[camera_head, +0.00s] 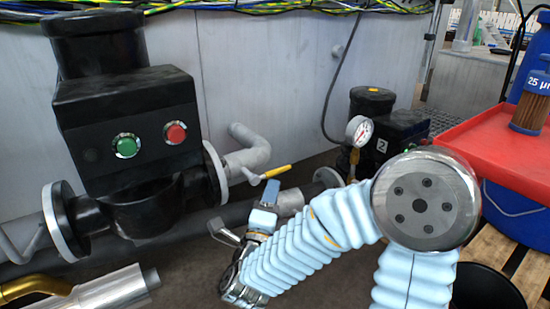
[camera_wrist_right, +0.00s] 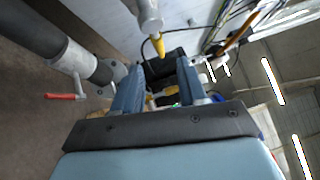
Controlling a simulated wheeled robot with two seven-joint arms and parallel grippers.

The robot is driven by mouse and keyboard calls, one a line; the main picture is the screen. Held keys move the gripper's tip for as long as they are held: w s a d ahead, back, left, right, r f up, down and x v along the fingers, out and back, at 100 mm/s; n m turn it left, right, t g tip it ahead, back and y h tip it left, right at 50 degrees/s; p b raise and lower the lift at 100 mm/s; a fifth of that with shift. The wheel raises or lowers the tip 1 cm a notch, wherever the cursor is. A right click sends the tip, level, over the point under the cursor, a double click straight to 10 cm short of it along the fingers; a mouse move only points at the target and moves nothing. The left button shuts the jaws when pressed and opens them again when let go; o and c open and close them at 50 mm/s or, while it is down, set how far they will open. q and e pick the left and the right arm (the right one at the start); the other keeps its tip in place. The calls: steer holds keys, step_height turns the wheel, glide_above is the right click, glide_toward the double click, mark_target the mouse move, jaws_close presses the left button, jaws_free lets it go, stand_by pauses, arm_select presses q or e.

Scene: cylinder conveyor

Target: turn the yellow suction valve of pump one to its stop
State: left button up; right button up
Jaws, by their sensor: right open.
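The yellow valve handle (camera_head: 277,171) sticks out to the right from the grey pipe beside the near black pump (camera_head: 120,120), tilted slightly upward. My right gripper (camera_head: 270,190) is just below the handle, with its blue fingers pointing up. In the right wrist view, the gripper (camera_wrist_right: 160,72) is open, with a clear gap between its two fingers. The yellow handle end (camera_wrist_right: 158,46) shows just beyond that gap, and nothing appears gripped. I cannot tell whether the handle touches a finger. My left gripper is not in view.
A second pump (camera_head: 400,130) marked 2, with a pressure gauge (camera_head: 359,130), stands behind to the right. A red tray (camera_head: 490,140) is at the right. A silver cylinder (camera_head: 110,292) lies at the lower left. A red handle (camera_wrist_right: 65,97) shows in the wrist view.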

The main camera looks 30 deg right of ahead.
mark_target(279, 171)
steer(key=x, duration=0.9)
steer(key=shift+w+d, duration=0.1)
steer(key=shift+d, duration=0.15)
jaws_close()
